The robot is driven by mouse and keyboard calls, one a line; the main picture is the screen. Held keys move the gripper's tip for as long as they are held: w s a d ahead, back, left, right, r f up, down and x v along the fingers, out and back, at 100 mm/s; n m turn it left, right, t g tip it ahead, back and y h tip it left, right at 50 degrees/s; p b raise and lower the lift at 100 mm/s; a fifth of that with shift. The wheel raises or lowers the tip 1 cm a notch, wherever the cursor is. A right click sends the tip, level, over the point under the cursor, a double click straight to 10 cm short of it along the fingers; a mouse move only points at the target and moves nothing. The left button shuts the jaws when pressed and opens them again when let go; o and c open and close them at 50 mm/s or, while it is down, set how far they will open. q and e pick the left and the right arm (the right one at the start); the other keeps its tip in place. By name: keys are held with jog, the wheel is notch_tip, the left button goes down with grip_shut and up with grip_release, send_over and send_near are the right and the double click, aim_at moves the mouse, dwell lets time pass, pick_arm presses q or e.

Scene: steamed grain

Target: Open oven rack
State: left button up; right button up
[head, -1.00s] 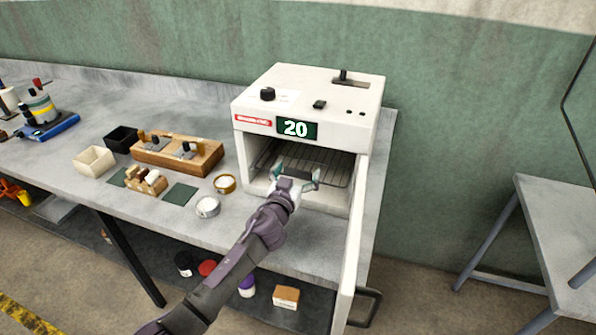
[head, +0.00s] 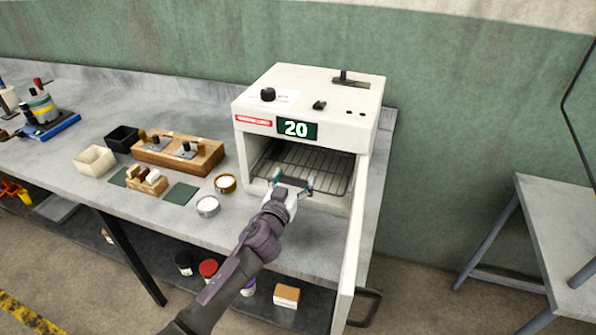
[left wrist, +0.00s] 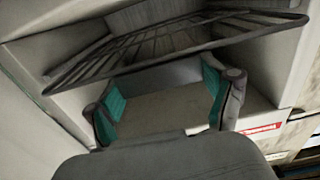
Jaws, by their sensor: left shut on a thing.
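The white oven (head: 315,97) stands on the bench with its door (head: 350,250) swung open at the right. Its wire rack (head: 325,165) lies level in the cavity, its front part near the opening. My right gripper is out of view.
Left of the oven stand a wooden block (head: 178,153), small jars (head: 208,206), a white tray (head: 95,161) and a black tray (head: 122,138). The door handle (head: 368,305) juts out low at the right. Another table (head: 560,230) stands at far right.

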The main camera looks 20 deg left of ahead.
pick_arm(q)
jog(key=s+p, duration=0.1)
jog(key=s, duration=1.3)
jog(key=shift+a, duration=0.25)
jog(key=o, duration=1.5)
jog(key=shift+o, duration=0.2)
jog(key=s, duration=1.2)
jog(key=shift+a, duration=0.2)
